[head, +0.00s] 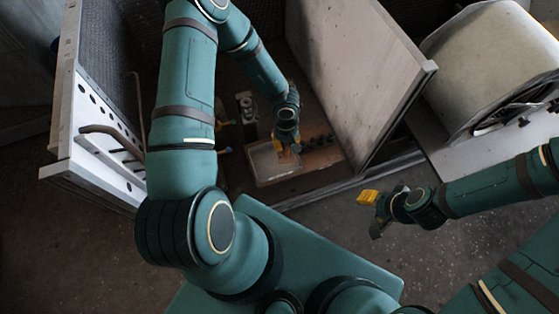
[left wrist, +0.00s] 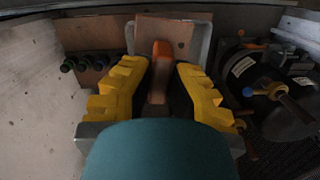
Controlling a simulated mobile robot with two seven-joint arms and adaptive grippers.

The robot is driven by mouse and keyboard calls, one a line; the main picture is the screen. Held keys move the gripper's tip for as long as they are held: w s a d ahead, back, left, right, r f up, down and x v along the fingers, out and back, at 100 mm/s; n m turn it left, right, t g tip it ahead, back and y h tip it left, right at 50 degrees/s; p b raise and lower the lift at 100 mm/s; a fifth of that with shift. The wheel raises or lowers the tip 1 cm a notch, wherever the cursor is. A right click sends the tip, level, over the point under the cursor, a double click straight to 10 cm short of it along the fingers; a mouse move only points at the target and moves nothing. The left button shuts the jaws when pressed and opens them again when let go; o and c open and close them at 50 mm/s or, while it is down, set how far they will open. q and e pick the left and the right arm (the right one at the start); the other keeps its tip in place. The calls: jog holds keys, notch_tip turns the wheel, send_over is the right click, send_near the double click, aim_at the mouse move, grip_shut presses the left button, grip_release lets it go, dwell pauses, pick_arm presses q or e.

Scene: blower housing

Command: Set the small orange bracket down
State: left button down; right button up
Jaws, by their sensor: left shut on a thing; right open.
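The small orange bracket (left wrist: 161,50) stands between the yellow fingers of my left gripper (left wrist: 160,88), which is shut on it. In the head view the left gripper (head: 284,149) points down inside the open housing, at a shallow light tray (head: 268,182). A bit of orange shows at its fingertips there, but the bracket is mostly hidden. In the left wrist view the tray's grey rim (left wrist: 130,40) shows beyond the fingers; I cannot tell whether the bracket touches it. My right gripper (head: 375,208) is open and empty, outside the housing.
The housing has a perforated left wall (head: 95,140) with pipes and a tall right panel (head: 360,80). Several dark, green-tipped round parts (left wrist: 85,65) stand left of the tray in the wrist view. A large drum (head: 490,65) stands outside.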

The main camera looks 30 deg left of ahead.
pick_arm(q)
jog(key=shift+w+a+f+n+t+h+b, duration=0.25)
jog(key=shift+a+f+n+b, duration=0.6)
jog(key=shift+f+n, duration=1.55)
jog(key=shift+w+a+f+n+t+y+b, duration=0.1)
jog(key=shift+w+a+f+n+b, duration=0.8)
jog(key=shift+f, duration=2.55)
jog(key=shift+s+a+f+n+t+h+b, duration=0.15)
jog(key=shift+a+f+n, duration=1.05)
jog(key=shift+f+n, duration=1.4)
jog(key=shift+w+f+m, duration=0.1)
jog(key=shift+f+m, duration=0.2)
jog(key=shift+f, duration=0.15)
jog(key=c, duration=1.3)
grip_release()
jog(key=shift+o, duration=0.9)
